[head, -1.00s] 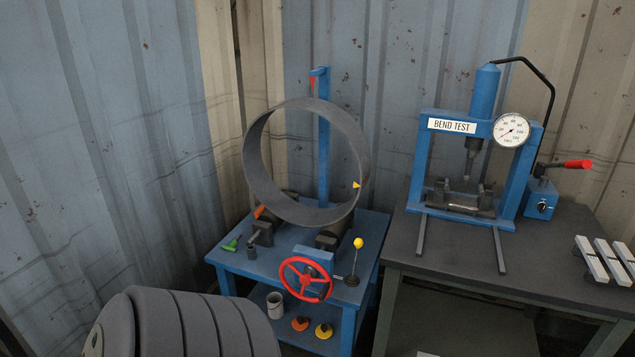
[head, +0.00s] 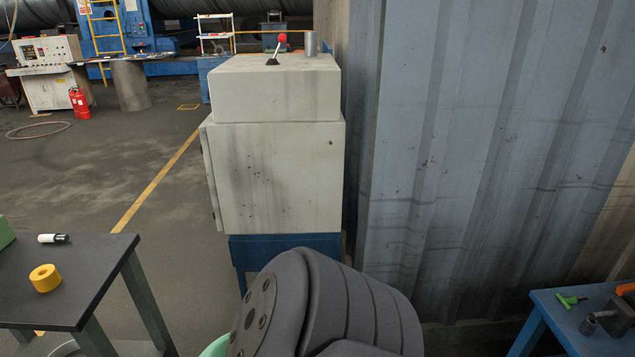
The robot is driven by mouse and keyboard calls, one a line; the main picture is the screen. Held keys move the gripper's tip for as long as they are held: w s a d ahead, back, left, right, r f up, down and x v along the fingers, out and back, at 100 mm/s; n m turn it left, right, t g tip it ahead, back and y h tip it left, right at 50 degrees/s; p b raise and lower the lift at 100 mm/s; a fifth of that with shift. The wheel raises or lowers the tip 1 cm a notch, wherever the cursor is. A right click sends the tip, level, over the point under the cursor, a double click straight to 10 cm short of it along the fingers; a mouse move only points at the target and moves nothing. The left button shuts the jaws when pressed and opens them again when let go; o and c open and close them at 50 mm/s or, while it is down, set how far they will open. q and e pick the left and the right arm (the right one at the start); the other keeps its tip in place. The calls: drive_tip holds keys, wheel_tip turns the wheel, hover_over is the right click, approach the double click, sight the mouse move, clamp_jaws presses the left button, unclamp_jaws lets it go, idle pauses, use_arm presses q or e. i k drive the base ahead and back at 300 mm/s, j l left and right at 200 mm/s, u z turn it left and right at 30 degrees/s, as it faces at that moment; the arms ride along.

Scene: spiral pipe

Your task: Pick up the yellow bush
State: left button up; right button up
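The yellow bush (head: 45,278) is a short yellow ring with a hole in its top. It rests on the dark tabletop (head: 75,300) at the lower left of the head view. Nothing touches it, and the tabletop close around it is bare. Neither my left nor my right gripper is in view.
A white and black marker-like object (head: 53,238) lies behind the bush, and a green object (head: 4,233) is cut off at the left edge. A tall grey cabinet (head: 278,175) stands in the middle. A blue table (head: 565,320) is at lower right. Open floor (head: 165,215) lies between.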

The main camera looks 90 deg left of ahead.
sight(46, 278)
drive_tip(key=u, duration=4.45)
drive_tip(key=i+l, duration=0.15)
drive_tip(key=l, duration=0.2)
drive_tip(key=i+l+u, duration=0.1)
drive_tip(key=l, duration=0.25)
drive_tip(key=i+l, duration=0.1)
drive_tip(key=l, duration=0.25)
drive_tip(key=i+l+u, duration=0.1)
drive_tip(key=l, duration=0.25)
drive_tip(key=i+l, duration=0.15)
drive_tip(key=l, duration=0.25)
drive_tip(key=u, duration=0.05)
